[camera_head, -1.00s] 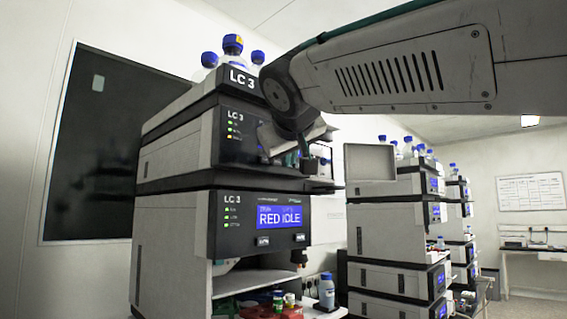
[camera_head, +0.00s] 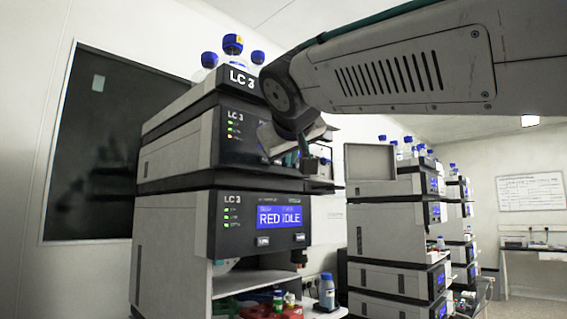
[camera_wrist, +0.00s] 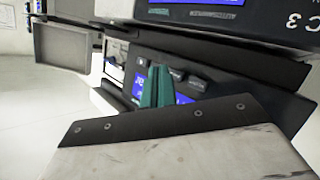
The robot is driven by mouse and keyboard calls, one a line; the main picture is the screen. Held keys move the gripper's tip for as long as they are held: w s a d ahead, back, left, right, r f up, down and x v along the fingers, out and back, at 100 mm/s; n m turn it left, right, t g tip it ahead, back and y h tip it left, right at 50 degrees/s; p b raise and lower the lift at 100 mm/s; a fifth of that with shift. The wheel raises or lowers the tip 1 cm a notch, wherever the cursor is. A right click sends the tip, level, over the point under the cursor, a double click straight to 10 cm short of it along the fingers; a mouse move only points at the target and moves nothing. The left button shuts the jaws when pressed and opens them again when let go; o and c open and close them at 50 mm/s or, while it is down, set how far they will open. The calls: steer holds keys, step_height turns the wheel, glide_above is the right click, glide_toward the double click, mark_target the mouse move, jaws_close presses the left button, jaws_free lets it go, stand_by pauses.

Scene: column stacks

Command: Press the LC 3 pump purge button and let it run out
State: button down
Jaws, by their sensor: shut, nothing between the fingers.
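The LC 3 stack stands left of centre in the head view. Its upper module (camera_head: 200,152) has a dark front with lit green indicators, and my arm covers much of that front. The lower module (camera_head: 228,254) shows a blue display (camera_head: 279,217) reading RED IDLE, with two small buttons below. My gripper (camera_head: 290,159) is shut and empty in front of the upper module. In the wrist view, where lettering is upside down, its teal fingers (camera_wrist: 157,88) overlap a blue screen beside small buttons (camera_wrist: 176,76). I cannot tell whether the fingertips touch the panel.
Blue-capped bottles (camera_head: 233,44) stand on the stack. A shelf below holds a red rack (camera_head: 257,311) with vials, and a blue-capped bottle (camera_head: 327,291) stands beside it. More instrument stacks (camera_head: 385,232) stand at right. A dark window (camera_head: 88,150) is at left.

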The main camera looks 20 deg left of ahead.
steer(key=shift+w+a, duration=0.1)
steer(key=shift+a, duration=0.25)
steer(key=shift+w+a, duration=0.2)
steer(key=shift+a, duration=0.2)
stand_by(0.7)
steer(key=shift+d, duration=0.1)
steer(key=shift+s+d, duration=0.3)
steer(key=shift+d, duration=0.35)
steer(key=d, duration=0.1)
steer(key=s+d, duration=0.1)
steer(key=d, duration=0.1)
steer(key=s+d, duration=0.1)
steer(key=shift+d, duration=0.35)
steer(key=shift+f, duration=0.1)
stand_by(0.8)
